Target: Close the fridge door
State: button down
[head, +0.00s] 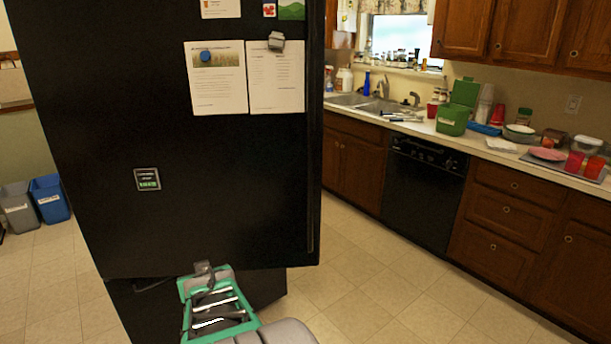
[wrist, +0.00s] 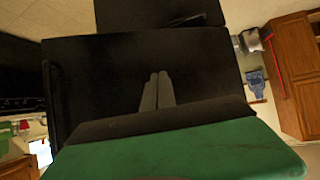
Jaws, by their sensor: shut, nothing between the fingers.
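The black fridge door (head: 230,150) fills the left and middle of the head view, its flat face toward me. Papers and magnets hang on it. A vertical edge strip, perhaps a handle, runs along its right side. A lower black section (head: 270,287) shows below the door's bottom edge, set back from it. I cannot tell how far the door stands open. My gripper (head: 204,268) is at the door's lower edge, shut and empty. In the wrist view its two grey fingers (wrist: 156,90) lie together against a black panel (wrist: 95,75); whether they touch is unclear.
Wooden cabinets (head: 520,205) and a black dishwasher (head: 424,190) line the right, under a cluttered counter (head: 480,140) with a sink (head: 365,101). Grey (head: 18,208) and blue (head: 49,198) bins stand at the far left. The tiled floor (head: 390,290) is clear between fridge and cabinets.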

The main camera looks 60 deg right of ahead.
jog(key=s+d+r+m+h+p, duration=0.1)
jog(key=s+d+r+m+h, duration=0.35)
jog(key=d, duration=0.65)
jog(key=m+g+h+p, duration=0.1)
jog(key=m+g+h, duration=0.15)
jog(key=h, duration=0.25)
send_near(310, 181)
jog(key=shift+n, duration=0.5)
jog(key=p+x, duration=0.4)
jog(key=x, duration=0.1)
jog(key=shift+d, duration=0.45)
jog(key=shift+w+d+f, duration=0.1)
jog(key=shift+w+d, duration=0.15)
jog(key=shift+d, duration=0.2)
